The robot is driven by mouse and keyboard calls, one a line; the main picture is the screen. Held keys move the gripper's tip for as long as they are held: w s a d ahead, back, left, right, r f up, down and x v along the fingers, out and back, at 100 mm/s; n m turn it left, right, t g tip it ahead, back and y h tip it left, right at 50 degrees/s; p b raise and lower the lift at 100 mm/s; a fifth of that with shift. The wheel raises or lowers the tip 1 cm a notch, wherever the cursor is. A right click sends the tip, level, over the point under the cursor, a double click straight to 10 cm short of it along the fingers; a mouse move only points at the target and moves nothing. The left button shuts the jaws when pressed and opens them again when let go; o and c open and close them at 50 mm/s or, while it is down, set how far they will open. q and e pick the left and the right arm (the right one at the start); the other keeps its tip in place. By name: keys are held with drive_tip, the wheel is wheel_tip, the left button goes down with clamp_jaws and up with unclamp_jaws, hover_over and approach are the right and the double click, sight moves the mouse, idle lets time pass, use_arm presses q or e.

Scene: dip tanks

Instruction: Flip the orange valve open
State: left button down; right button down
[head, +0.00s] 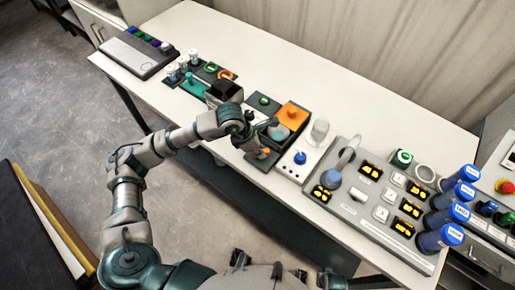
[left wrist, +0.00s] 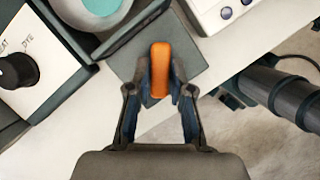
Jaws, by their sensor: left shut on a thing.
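The orange valve (left wrist: 160,68) shows in the left wrist view as an upright orange lever over a dark grey square plate (left wrist: 195,65). My left gripper (left wrist: 161,82) has one finger on each side of the lever and is shut on it. In the head view, my left gripper (head: 261,149) is at the front edge of the table, and a bit of the orange valve (head: 265,152) shows by its fingers. The rest of the valve is hidden by the gripper. My right gripper does not show.
An orange square block (head: 293,113) and a white panel with a blue knob (head: 299,158) stand right of the gripper. A grey console (head: 375,215) with lit displays and blue cylinders (head: 443,237) fills the table's right part.

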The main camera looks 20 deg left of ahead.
use_arm(q)
drive_tip(key=n, duration=0.1)
drive_tip(key=n+t, duration=0.1)
drive_tip(key=shift+d+r+n+y, duration=0.15)
drive_tip(key=shift+d+n+y, duration=0.15)
drive_tip(key=shift+n, duration=0.9)
drive_tip(key=shift+w+r+n+t+y, duration=0.1)
drive_tip(key=shift+n+t+y, duration=0.55)
drive_tip(key=shift+n, duration=0.95)
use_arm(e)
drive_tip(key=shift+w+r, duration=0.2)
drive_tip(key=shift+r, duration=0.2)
use_arm(q)
drive_tip(key=shift+a+y, duration=0.1)
drive_tip(key=shift+y, duration=0.15)
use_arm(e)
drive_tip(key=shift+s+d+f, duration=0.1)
use_arm(q)
drive_tip(key=c, duration=1.1)
unclamp_jaws()
drive_tip(key=shift+c, duration=0.2)
drive_tip(key=shift+o, duration=0.5)
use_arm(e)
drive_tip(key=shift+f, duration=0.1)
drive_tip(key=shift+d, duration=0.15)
